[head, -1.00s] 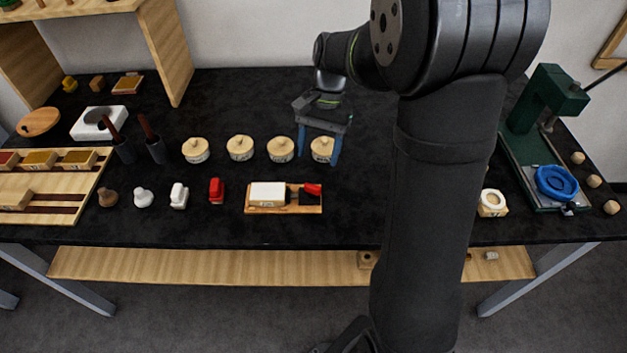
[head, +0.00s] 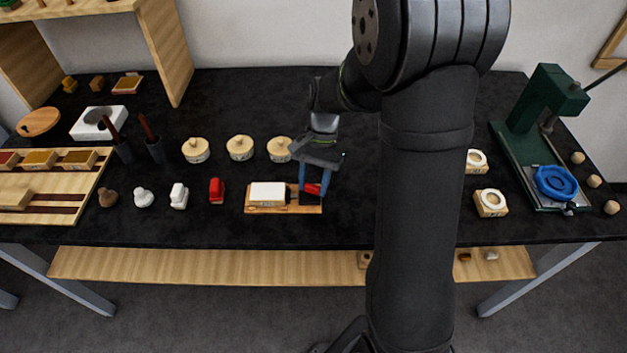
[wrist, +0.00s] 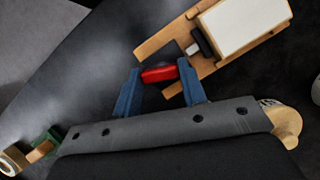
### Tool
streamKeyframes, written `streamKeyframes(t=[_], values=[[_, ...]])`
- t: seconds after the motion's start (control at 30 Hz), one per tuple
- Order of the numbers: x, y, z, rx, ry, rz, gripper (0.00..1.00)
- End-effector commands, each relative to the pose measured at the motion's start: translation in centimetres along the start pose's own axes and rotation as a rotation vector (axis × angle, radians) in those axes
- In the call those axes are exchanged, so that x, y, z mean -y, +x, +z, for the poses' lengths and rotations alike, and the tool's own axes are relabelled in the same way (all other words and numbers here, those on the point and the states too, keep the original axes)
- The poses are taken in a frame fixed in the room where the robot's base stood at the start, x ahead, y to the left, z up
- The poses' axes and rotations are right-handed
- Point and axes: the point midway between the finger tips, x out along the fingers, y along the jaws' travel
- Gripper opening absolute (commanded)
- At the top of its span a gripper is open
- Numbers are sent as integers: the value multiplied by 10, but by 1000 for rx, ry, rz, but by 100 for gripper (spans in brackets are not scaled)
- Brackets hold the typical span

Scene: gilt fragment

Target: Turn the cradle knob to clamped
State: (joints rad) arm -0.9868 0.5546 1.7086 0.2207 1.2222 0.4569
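The cradle (head: 256,209) is a wooden base holding a white block (head: 267,193), near the front middle of the table. Its red knob (head: 312,188) is at the cradle's right end. My gripper (head: 314,191) is over that end with its blue fingers pointing down. In the wrist view the red knob (wrist: 159,74) lies between the two fingertips (wrist: 160,72), one on each side, with little room. The fingers look open around it; contact is not clear. The knob's setting marks cannot be read.
Round lidded wooden pots (head: 240,148) stand behind the cradle, close to my gripper. A red object (head: 216,190) and a white one (head: 179,196) stand to the left. A green press (head: 540,120) with a blue ring (head: 557,183) is at the right.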

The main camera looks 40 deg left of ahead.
Motion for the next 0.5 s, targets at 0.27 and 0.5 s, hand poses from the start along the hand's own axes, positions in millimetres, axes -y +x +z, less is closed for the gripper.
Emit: streamKeyframes(t=[0.27, 0.5], values=[[1, 0, 0, 0, -51, 21, 15], [2, 0, 0, 0, -279, 116, 15]])
